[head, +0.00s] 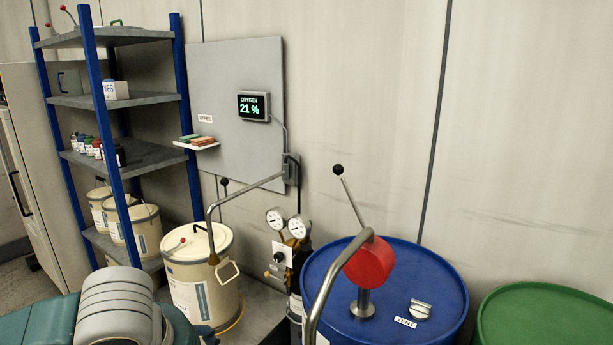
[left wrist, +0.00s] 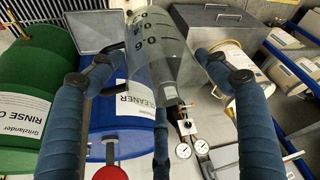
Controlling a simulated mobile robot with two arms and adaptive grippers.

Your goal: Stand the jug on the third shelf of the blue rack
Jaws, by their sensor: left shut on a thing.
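A clear jug (left wrist: 160,45) with dark graduation marks is between the fingers of my left gripper (left wrist: 157,62) in the left wrist view. The gripper is shut on it, and the floor and drums show through its wall. The blue rack (head: 102,110) stands at the left of the head view, with blue posts and several grey shelves. In the head view only my left arm shows, at the bottom left; the left gripper and jug are out of frame. My right gripper is in neither view.
The rack holds a greenish jug-like vessel (head: 69,80), a white box (head: 116,90), small bottles (head: 84,146) and pails (head: 134,226). A cream pail (head: 202,275) stands before the rack.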

